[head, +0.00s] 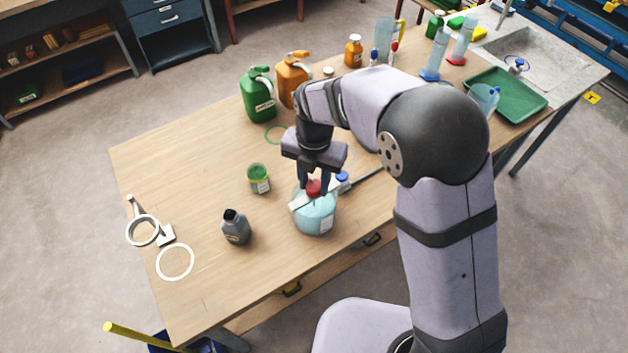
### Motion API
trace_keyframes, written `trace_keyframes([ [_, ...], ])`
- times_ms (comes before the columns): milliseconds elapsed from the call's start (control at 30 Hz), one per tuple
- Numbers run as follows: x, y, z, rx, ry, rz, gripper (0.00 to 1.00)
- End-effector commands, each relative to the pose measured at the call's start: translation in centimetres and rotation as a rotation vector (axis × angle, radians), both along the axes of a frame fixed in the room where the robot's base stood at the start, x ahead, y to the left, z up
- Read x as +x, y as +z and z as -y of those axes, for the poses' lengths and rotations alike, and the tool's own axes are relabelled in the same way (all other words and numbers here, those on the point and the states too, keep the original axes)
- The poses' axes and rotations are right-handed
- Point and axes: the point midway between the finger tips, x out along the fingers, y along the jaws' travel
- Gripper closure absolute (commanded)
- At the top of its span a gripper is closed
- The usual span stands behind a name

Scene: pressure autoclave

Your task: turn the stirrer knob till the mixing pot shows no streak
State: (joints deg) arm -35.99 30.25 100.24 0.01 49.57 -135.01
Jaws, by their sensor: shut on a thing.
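The mixing pot (314,221) stands on the wooden table, toward its front edge, with light blue-green contents or body and a small pale label. A pale bar lies across its top. The red stirrer knob (314,188) sits above the pot's middle. My gripper (314,185) points down over the pot and is shut on the red knob, its dark fingers on either side. The arm and gripper hide part of the pot's top. I cannot tell from this view whether a streak shows in the pot.
A green-lidded jar (259,178) and a dark grey bottle (236,227) stand left of the pot. A green jug (258,96) and an orange jug (292,79) stand behind. A green tray (507,96) lies at the right. The table's left part is mostly clear.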

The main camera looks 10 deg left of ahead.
Motion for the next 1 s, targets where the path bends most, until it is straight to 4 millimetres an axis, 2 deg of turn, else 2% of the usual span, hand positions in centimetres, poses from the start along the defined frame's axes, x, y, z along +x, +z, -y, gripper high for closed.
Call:
trace_keyframes([
  [300,0.19,0.23,-0.13,0.004,0.076,0.007,0.91],
  [667,0.21,0.25,-0.14,0.004,0.079,0.007,0.91],
  [700,0.21,0.25,-0.14,0.005,0.079,0.007,0.67],
  [767,0.20,0.25,-0.13,0.004,0.079,0.007,0.52],
  [1000,0.09,0.11,-0.06,0.002,0.079,0.003,0.50],
])
